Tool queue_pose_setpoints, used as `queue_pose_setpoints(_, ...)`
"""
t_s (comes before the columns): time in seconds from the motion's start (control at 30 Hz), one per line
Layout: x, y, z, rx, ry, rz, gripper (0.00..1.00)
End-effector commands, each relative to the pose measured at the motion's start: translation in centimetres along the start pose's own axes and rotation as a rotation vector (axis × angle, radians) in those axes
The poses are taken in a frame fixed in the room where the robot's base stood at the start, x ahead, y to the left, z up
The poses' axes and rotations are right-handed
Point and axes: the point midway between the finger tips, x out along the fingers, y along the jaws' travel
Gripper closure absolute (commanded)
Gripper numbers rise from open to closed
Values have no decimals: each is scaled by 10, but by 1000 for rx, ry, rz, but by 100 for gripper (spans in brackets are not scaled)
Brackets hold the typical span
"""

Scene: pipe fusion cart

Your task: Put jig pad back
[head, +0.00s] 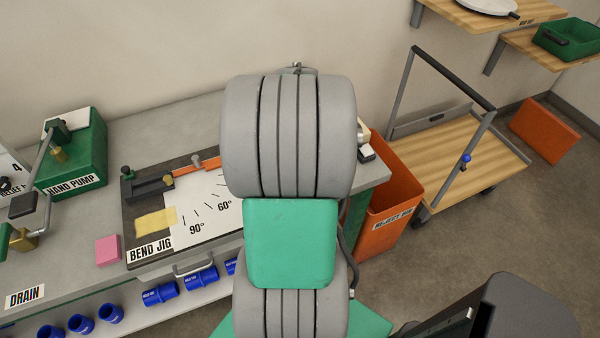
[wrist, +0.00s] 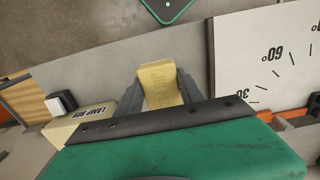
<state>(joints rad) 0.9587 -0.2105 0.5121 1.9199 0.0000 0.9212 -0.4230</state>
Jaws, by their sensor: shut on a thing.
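The jig pad (wrist: 160,85), a yellow block with dark lettering, sits between the two grey fingers of my gripper (wrist: 158,78) in the wrist view. The gripper is shut on it. Grey bench surface shows around the pad; I cannot tell how high it is above it. In the head view my arm hides the gripper and the pad. The bend jig (head: 187,237) lies on the bench left of my arm, with a white angle dial, an orange bar and a pale yellow patch (head: 155,221) at its left side. The dial also shows in the wrist view (wrist: 265,50).
A pink block (head: 108,250) lies left of the jig, near the green hand pump (head: 75,153). A lamp box (wrist: 92,120) stands beside the gripper in the wrist view. An orange reject bin (head: 392,195) and a wooden cart (head: 460,150) stand right of the bench.

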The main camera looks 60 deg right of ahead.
Motion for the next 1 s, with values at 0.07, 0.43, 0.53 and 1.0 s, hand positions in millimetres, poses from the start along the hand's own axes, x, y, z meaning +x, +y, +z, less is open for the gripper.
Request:
queue_pose_setpoints(0.07, 8, 5, -5, 1, -1, -1, 88)
queue_pose_setpoints(0.43, 48, 11, -11, 0, 2, 1, 88)
queue_pose_setpoints(0.53, 48, 11, -11, 0, 2, 1, 88)
queue_pose_setpoints(1.0, 51, 10, -10, 0, 1, 0, 34)
